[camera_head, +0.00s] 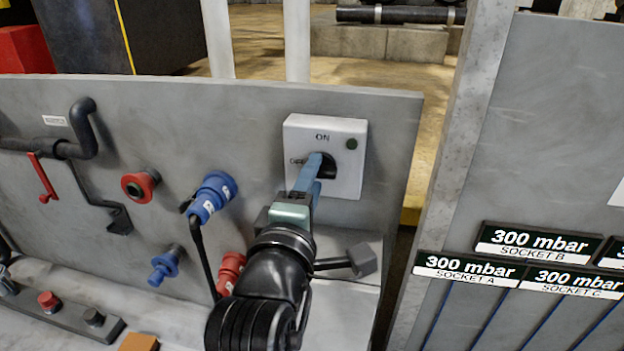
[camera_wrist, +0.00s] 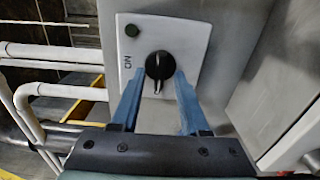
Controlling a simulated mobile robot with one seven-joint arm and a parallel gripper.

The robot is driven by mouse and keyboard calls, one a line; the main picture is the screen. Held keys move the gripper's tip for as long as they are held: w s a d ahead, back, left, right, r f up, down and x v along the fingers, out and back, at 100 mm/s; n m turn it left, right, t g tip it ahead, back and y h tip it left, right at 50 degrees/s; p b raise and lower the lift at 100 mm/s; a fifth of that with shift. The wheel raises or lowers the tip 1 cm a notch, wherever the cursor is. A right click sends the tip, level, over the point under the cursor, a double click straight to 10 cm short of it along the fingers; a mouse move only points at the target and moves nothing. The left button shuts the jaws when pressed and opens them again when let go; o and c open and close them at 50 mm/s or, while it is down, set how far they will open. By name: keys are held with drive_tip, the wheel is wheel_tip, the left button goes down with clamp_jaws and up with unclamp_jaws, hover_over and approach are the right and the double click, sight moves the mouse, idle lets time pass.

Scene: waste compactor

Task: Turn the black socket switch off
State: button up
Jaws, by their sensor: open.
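A white switch box (camera_head: 349,133) is on the grey panel, with an ON label above its black knob (camera_head: 329,168) and a partly covered OFF label at left. My gripper (camera_head: 314,162) has its blue fingers at the box, covering part of the knob. In the wrist view the black knob (camera_wrist: 159,66) lies between the tips of my open gripper (camera_wrist: 160,78). Its ridge runs up and down there, with a white mark at the lower end. ON is left of it on the box (camera_wrist: 190,40). I cannot tell whether the fingers touch the knob.
A blue plug with a cable (camera_head: 211,197), a red-rimmed button (camera_head: 140,185) and a red socket (camera_head: 230,270) are left of my arm. A dark lever (camera_head: 362,259) is at right below the box. A grey post (camera_head: 462,140) stands to the right.

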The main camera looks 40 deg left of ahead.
drive_tip(key=shift+s, duration=0.1)
drive_tip(key=p+v, duration=0.7)
drive_tip(key=v, duration=0.5)
drive_tip(key=shift+s, duration=0.4)
drive_tip(key=shift+d, duration=0.15)
idle(0.3)
drive_tip(key=w+d+r+m+t+h+b, duration=0.3)
drive_tip(key=w+d+r+m+t+b, duration=0.35)
drive_tip(key=w+d+r+m, duration=0.35)
drive_tip(key=s+d+r+m+t+h+b, duration=0.1)
drive_tip(key=d+r+m+t+h+b, duration=0.1)
drive_tip(key=d+r+m, duration=0.4)
drive_tip(key=s+d+r+m+t+h+b, duration=0.2)
drive_tip(key=d+r+m+t+h, duration=0.1)
drive_tip(key=d+r+m, duration=0.4)
wheel_tip(320, 180, up, 2)
drive_tip(key=shift+s+d+r+m+t+h, duration=0.1)
drive_tip(key=shift+s+d+m+t+h, duration=0.25)
drive_tip(key=shift+m+h, duration=0.4)
